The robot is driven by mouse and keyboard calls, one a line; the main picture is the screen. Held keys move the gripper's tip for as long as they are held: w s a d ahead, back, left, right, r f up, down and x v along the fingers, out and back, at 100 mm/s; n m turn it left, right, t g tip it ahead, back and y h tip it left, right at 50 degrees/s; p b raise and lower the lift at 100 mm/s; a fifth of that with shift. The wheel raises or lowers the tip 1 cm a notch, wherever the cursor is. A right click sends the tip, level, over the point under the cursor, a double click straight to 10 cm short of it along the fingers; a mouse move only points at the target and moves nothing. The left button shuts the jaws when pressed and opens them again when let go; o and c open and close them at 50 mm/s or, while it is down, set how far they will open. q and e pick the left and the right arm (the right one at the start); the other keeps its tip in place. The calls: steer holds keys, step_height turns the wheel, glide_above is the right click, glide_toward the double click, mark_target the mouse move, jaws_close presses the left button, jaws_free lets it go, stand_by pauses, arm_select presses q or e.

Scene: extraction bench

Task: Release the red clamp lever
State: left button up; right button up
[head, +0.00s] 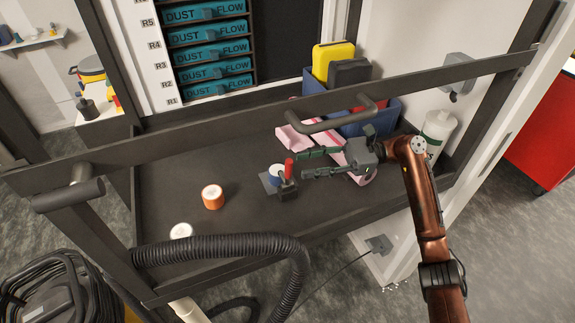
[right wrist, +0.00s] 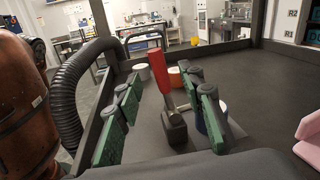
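The clamp's red lever (head: 289,168) stands nearly upright on a small dark clamp base (head: 287,191) on the dark bench tray. In the right wrist view the red lever (right wrist: 156,74) rises from its black base (right wrist: 174,127), between the two fingers in the picture. My right gripper (head: 300,163) is open, with its green-padded fingers pointing left toward the lever. The fingers show apart in the right wrist view (right wrist: 162,105), with nothing gripped; contact with the lever cannot be told. My left gripper is not in view.
An orange roll (head: 212,197) and a white roll (head: 181,231) are farther left. A frame rail (head: 220,125) and black hose (head: 215,249) cross nearby.

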mark_target(289, 178)
steer(key=a, duration=0.5)
steer(key=shift+s+a+b, duration=0.3)
steer(key=shift+s+a, duration=0.05)
steer(key=shift+c, duration=0.3)
jaws_close()
